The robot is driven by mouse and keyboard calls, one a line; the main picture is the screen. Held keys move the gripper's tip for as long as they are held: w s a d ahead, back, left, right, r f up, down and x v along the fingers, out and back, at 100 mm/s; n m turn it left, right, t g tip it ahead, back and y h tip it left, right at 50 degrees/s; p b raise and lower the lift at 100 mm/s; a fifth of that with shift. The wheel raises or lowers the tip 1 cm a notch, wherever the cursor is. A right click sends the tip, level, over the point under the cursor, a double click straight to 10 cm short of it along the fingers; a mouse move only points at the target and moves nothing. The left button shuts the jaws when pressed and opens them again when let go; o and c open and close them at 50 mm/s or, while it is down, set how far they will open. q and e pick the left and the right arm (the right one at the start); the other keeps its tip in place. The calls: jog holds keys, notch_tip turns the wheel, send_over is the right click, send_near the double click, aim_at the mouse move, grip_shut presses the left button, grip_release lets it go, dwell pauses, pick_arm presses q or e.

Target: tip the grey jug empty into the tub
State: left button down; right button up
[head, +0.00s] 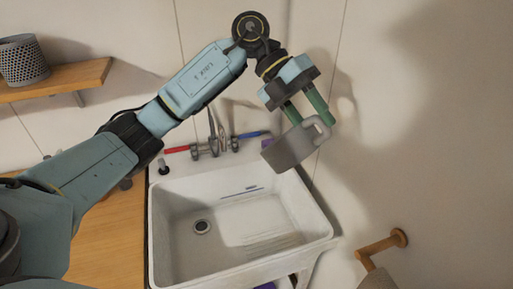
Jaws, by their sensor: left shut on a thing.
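The grey jug (287,150) is in the head view, above the back right part of the tub. It is tilted, with its handle at the upper right and its body pointing down to the left. My left gripper (311,117), with green fingers, is shut on the jug by its handle side. The white tub (169,222) is below, with a drain at the left of its floor. The inside of the jug is hidden, and no stream from it shows. My right gripper is not in view.
Taps with red and blue handles (254,134) stand at the tub's back edge. A wooden counter (112,245) adjoins the tub's left side. A wooden shelf (85,73) holds a patterned grey basket (22,62). A wooden wall holder (380,246) is at the lower right.

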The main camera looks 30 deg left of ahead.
pick_arm(q)
jog(key=s+d+f+t+y+b, duration=0.1)
jog(key=s+d+f+y, duration=0.1)
jog(key=d+f+y, duration=0.8)
jog(key=shift+d+f+y, duration=0.3)
jog(key=shift+d+f, duration=0.85)
jog(key=shift+f, duration=0.05)
